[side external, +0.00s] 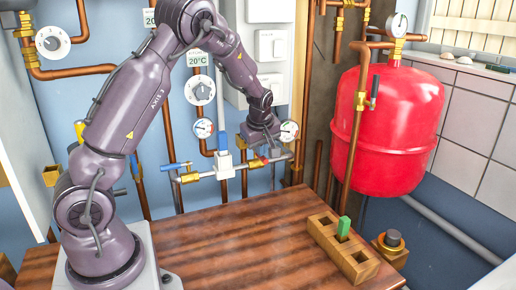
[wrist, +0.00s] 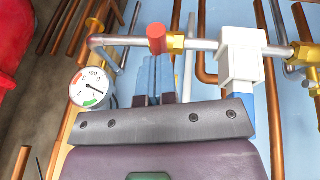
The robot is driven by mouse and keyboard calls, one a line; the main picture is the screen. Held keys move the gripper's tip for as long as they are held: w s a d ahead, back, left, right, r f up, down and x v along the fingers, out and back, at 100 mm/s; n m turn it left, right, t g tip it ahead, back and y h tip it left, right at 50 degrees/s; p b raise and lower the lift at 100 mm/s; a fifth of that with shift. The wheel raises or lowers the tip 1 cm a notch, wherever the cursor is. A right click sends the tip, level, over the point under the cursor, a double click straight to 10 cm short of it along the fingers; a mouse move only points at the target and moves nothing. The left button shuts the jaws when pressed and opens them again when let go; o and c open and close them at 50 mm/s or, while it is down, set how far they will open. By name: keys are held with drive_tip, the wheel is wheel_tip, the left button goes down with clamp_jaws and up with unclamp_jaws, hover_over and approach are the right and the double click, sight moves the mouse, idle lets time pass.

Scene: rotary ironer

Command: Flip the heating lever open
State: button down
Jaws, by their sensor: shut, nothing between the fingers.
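A blue lever (side external: 176,166) sits on the same pipe run further left. I cannot read which lever is labelled heating. My gripper (side external: 273,152) is shut and empty, close beside the red handle; contact cannot be made out. Its closed blue-grey fingers (wrist: 155,76) point toward the pipe just below the red handle in the wrist view.
A pressure gauge (side external: 289,130) stands close to my gripper, right of it. A red tank (side external: 388,130) and copper pipes are at the right. Below, the wooden top (side external: 230,245) is largely clear, with a wooden block holder (side external: 352,262) holding a green piece.

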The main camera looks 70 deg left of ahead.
drive_tip(key=shift+w+n, duration=0.3)
drive_tip(key=shift+n, duration=0.3)
drive_tip(key=shift+w+n+g, duration=0.4)
drive_tip(key=shift+n+g, duration=0.2)
drive_tip(key=shift+n, duration=0.2)
drive_tip(key=n, duration=0.2)
drive_tip(key=w+n+g, duration=0.1)
drive_tip(key=n, duration=0.1)
drive_tip(key=w+a+n+g, duration=0.1)
drive_tip(key=n, duration=0.1)
drive_tip(key=shift+w, duration=0.25)
drive_tip(key=shift+w+a+f+n+g, duration=0.1)
drive_tip(key=shift+w+a+n+g, duration=0.1)
drive_tip(key=shift+n, duration=0.35)
drive_tip(key=shift+w+a+n+g, duration=0.15)
drive_tip(key=shift+n+g, duration=0.05)
drive_tip(key=shift+n, duration=0.35)
drive_tip(key=shift+w+a+n+g+h, duration=0.3)
drive_tip(key=shift+a+n, duration=0.15)
drive_tip(key=shift+n, duration=0.65)
drive_tip(key=shift+w+a+n+g+h, duration=0.25)
drive_tip(key=shift+a+n, duration=0.2)
drive_tip(key=shift+n, duration=0.65)
idle(1.4)
drive_tip(key=shift+s, duration=0.1)
idle(0.4)
drive_tip(key=shift+s+a, duration=0.3)
drive_tip(key=shift+s, duration=0.55)
